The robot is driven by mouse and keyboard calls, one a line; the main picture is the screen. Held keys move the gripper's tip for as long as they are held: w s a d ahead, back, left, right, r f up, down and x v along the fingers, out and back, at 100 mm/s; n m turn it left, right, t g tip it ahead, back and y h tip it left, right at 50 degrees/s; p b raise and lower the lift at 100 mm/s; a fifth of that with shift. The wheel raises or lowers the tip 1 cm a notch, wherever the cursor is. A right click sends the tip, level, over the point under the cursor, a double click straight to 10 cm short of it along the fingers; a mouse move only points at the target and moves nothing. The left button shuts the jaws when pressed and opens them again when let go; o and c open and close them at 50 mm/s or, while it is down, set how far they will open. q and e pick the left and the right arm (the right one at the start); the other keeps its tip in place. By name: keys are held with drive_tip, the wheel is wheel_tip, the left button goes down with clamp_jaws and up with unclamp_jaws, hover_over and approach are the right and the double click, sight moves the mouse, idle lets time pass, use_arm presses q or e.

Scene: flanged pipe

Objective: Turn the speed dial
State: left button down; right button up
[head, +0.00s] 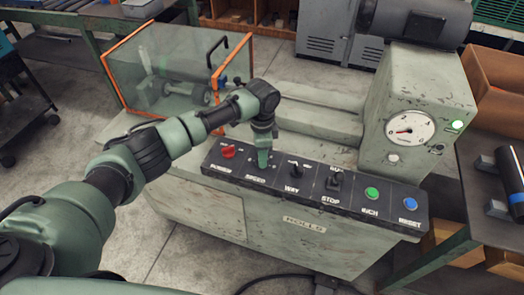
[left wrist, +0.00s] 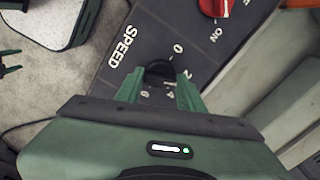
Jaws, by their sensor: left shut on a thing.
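The speed dial (left wrist: 160,69) is a small black round knob on the dark control panel (head: 310,190), beside the word SPEED and a printed number scale. In the left wrist view, my left gripper (left wrist: 159,82) has one green finger on each side of the dial and is shut on it. In the head view, my left gripper (head: 263,159) points down onto the panel above the SPEED label and hides the dial. The dial's pointer mark cannot be made out. My right gripper is not in view.
A red switch (head: 228,151) sits left of the dial; it shows in the left wrist view (left wrist: 215,6). An orange-framed clear guard (head: 165,65) stands behind.

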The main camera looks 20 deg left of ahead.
use_arm(q)
drive_tip(key=m+p, duration=0.1)
drive_tip(key=m, duration=0.4)
drive_tip(key=shift+m, duration=0.3)
drive_tip(key=m, duration=0.5)
drive_tip(key=shift+w+r, duration=0.1)
idle(0.3)
drive_tip(key=c, duration=0.9)
unclamp_jaws()
wheel_tip(320, 180, up, 8)
drive_tip(key=shift+f+b, duration=0.15)
drive_tip(key=shift+b, duration=0.55)
drive_tip(key=shift+f, duration=0.1)
